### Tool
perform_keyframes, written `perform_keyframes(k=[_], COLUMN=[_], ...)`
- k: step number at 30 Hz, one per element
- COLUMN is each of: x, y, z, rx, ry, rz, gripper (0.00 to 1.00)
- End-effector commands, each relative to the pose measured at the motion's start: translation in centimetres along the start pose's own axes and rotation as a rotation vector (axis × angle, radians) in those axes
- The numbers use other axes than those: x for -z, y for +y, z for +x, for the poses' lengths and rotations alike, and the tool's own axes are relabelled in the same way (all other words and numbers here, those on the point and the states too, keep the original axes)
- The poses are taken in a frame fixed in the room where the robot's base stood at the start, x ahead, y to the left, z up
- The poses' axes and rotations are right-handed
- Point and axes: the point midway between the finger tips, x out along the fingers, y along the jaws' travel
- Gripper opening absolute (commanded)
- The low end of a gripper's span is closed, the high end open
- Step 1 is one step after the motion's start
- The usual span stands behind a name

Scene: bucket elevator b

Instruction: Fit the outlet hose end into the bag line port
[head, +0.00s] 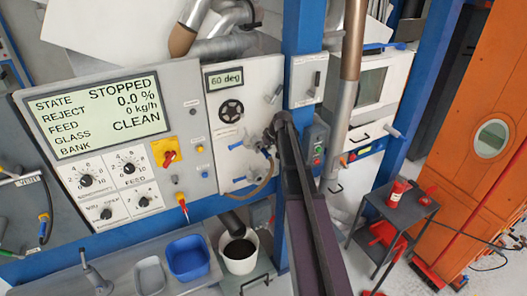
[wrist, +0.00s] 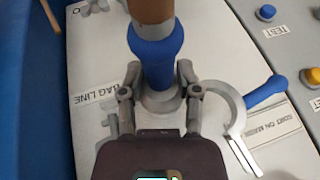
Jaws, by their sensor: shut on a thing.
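In the wrist view, my gripper (wrist: 160,92) has one finger on each side of the outlet hose end, near its lower part. The hose end has a blue cuff (wrist: 154,52) with a brown section (wrist: 150,10) above it. Below the cuff is a grey round collar (wrist: 160,104) at the white panel, beside a label reading BAG LINE (wrist: 94,94). The cuff lines up with this collar; I cannot tell how deep it sits. In the head view, my gripper (head: 275,128) is at the white panel, and my arm hides most of the port area.
A grey open hook-shaped clamp (wrist: 236,122) with a blue handle (wrist: 266,92) lies right of the port. In the head view, a white bucket (head: 254,264) and a blue bin (head: 188,258) stand below the panel. A blue post (head: 302,30) rises close behind my gripper.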

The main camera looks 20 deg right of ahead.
Motion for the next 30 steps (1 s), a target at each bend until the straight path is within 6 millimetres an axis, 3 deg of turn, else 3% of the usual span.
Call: perform_keyframes(k=[25,26,30], x=[1.4,1.4,1.4], y=[0.0,0.0,0.0], z=[0.6,0.6,0.6], rx=[0.000,0.000,0.000], ry=[0.000,0.001,0.001], rz=[0.000,0.000,0.000], gripper=[0.00,0.46,0.83])
